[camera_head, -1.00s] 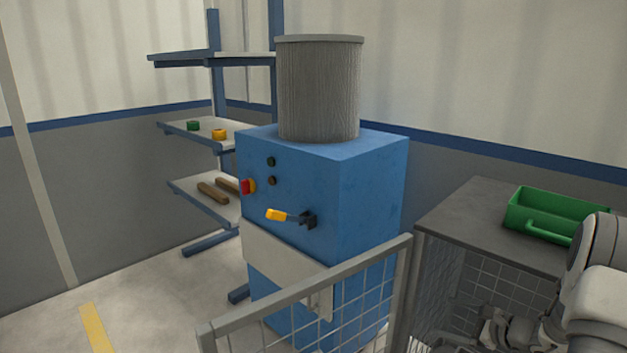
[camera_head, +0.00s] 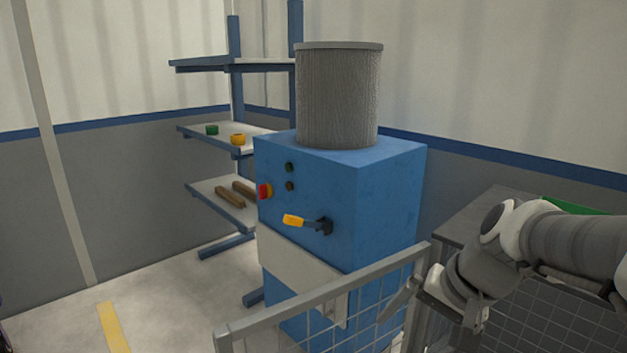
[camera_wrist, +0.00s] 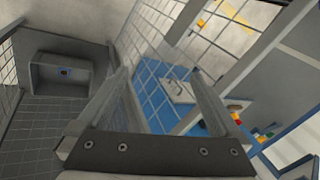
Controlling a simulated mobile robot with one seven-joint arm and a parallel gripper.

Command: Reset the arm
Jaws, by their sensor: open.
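My gripper (camera_wrist: 160,72) shows in the wrist view, with its two pale fingers spread apart and nothing between them. In the head view my arm reaches in from the right edge, and its end is beside the mesh fence, in front of the grey table.
A grey mesh fence (camera_head: 330,287) stands in front of a blue machine (camera_head: 385,200) topped by a grey ribbed drum (camera_head: 338,98). The machine has a yellow-handled lever (camera_head: 294,220). A shelf rack (camera_head: 212,65) stands behind. My arm partly hides a green bin (camera_head: 572,207) on the grey table (camera_head: 462,222).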

